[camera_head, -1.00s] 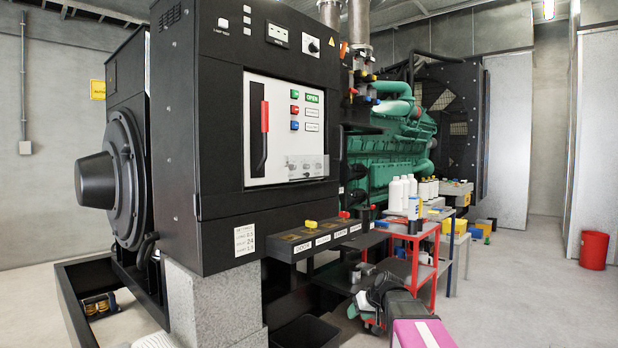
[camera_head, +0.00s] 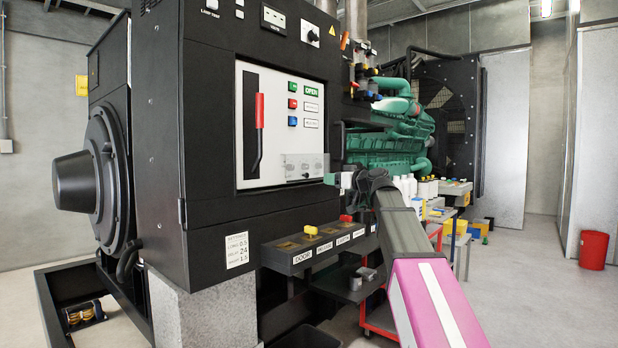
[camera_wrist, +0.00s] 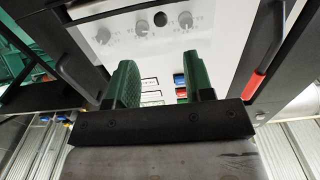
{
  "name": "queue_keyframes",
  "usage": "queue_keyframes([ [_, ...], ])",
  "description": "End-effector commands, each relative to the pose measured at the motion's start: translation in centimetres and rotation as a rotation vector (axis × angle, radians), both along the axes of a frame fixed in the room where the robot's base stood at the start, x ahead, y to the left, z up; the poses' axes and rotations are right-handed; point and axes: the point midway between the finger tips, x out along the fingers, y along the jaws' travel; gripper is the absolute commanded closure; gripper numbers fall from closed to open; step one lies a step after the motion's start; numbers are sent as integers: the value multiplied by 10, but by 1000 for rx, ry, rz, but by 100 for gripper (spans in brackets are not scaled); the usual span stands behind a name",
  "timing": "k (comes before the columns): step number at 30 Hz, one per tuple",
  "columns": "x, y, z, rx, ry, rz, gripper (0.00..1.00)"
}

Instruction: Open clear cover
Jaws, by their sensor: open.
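The clear cover (camera_head: 304,167) is a small transparent box at the lower right of the white panel (camera_head: 272,80) on the black cabinet. It looks closed over the panel's knobs. In the wrist view, which is upside down, the cover (camera_wrist: 150,24) lies over a row of grey knobs beyond the fingertips. My gripper (camera_head: 340,180) is just right of the cover in the head view, apart from it as far as I can tell. In the wrist view my gripper (camera_wrist: 160,62) has its two green fingers spread, with nothing between them.
A red-handled lever (camera_head: 259,112) stands left on the panel, with green, red and blue buttons (camera_head: 292,103) beside it. A shelf with yellow and red knobs (camera_head: 310,248) juts out below.

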Motion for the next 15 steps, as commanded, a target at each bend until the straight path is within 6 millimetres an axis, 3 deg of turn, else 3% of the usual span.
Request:
queue_keyframes([
  [5,7,8,5,4,-8,3,52],
  [15,44,54,4,3,-6,3,52],
])
